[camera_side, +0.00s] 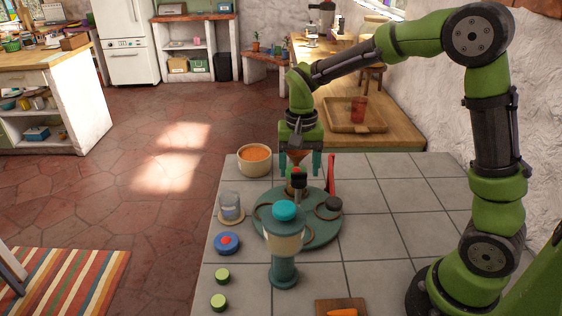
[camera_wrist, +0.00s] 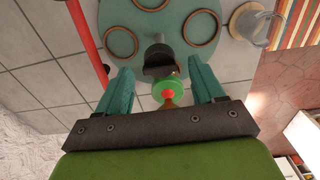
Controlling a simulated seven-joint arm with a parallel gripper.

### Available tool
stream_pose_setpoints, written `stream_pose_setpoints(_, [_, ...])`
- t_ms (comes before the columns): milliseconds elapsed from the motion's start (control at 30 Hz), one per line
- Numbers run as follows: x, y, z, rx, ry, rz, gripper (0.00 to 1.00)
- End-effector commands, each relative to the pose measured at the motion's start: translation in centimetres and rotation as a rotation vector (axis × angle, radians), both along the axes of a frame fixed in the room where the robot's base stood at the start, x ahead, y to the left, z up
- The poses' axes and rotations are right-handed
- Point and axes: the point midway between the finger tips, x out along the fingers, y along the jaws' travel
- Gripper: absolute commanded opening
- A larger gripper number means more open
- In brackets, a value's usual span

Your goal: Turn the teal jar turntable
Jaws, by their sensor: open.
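The teal turntable (camera_side: 320,228) is a round disc with several brown rings on it; it also fills the top of the wrist view (camera_wrist: 165,28). A dark upright post (camera_side: 297,184) with a red top stands at its far rim. My gripper (camera_side: 300,172) is open above that rim, with a teal finger on either side of the post. In the wrist view, a dark piece (camera_wrist: 160,62) and a green disc with a red centre (camera_wrist: 168,91) lie between the fingers.
A red bar (camera_side: 331,175) stands close right of my gripper. An orange-filled bowl (camera_side: 255,160) is behind left. A glass cup (camera_side: 231,206), a blue disc (camera_side: 227,243) and green-topped pieces (camera_side: 222,276) line the left edge. The right-hand tiles are clear.

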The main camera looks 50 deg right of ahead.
Motion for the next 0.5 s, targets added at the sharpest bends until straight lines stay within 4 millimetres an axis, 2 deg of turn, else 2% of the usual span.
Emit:
stream_pose_setpoints(200, [-0.01, -0.03, -1.51, 0.0, 0.0, -0.001, 0.68])
stream_pose_setpoints(467, [-0.02, -0.02, -1.6, 0.0, 0.0, -0.001, 0.68])
stream_pose_setpoints(500, [-0.02, -0.02, -1.6, 0.0, 0.0, -0.001, 0.64])
